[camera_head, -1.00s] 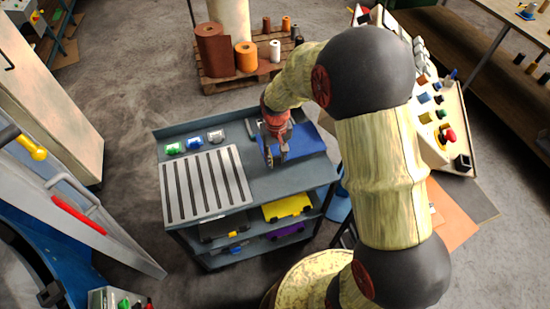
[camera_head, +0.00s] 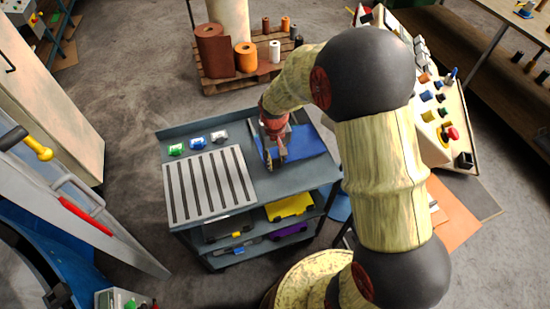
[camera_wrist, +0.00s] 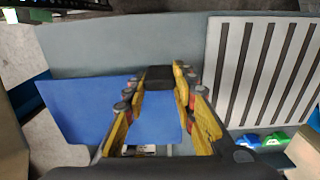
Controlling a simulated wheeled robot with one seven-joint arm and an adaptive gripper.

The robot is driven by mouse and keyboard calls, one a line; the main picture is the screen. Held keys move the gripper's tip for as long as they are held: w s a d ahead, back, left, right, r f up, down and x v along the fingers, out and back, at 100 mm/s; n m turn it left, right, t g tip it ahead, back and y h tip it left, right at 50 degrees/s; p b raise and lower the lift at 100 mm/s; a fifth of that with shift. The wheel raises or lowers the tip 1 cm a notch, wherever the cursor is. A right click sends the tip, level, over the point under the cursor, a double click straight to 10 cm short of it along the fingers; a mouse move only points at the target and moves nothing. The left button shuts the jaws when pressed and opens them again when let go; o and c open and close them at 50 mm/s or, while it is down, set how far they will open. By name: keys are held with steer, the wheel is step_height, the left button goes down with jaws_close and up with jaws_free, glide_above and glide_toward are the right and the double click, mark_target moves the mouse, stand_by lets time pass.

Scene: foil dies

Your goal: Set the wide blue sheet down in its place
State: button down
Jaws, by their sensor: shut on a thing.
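The wide blue sheet (camera_head: 308,142) is at the right part of the grey cart top (camera_head: 272,187). It looks flat and close to the surface; I cannot tell whether it touches. In the wrist view the blue sheet (camera_wrist: 75,108) spreads left of and below my fingers. My gripper (camera_head: 277,157) is over the sheet's left part, pointing down. In the wrist view my gripper (camera_wrist: 161,75) has its yellow fingers closed in on a small black block (camera_wrist: 160,78), seemingly the sheet's grip. My fingers hide part of the sheet.
A slatted light plate (camera_head: 210,186) lies left on the cart top. Behind it stand green (camera_head: 176,149), blue (camera_head: 197,142) and white (camera_head: 218,136) small items. Yellow (camera_head: 290,207) and purple (camera_head: 287,230) sheets lie on shelves below. A control panel (camera_head: 440,115) stands at right.

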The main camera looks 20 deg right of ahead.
steer(key=shift+f+b, duration=2.05)
steer(key=shift+f, duration=2.5)
steer(key=c, duration=1.4)
jaws_free()
step_height(320, 180, up, 12)
steer(key=shift+s, duration=0.1)
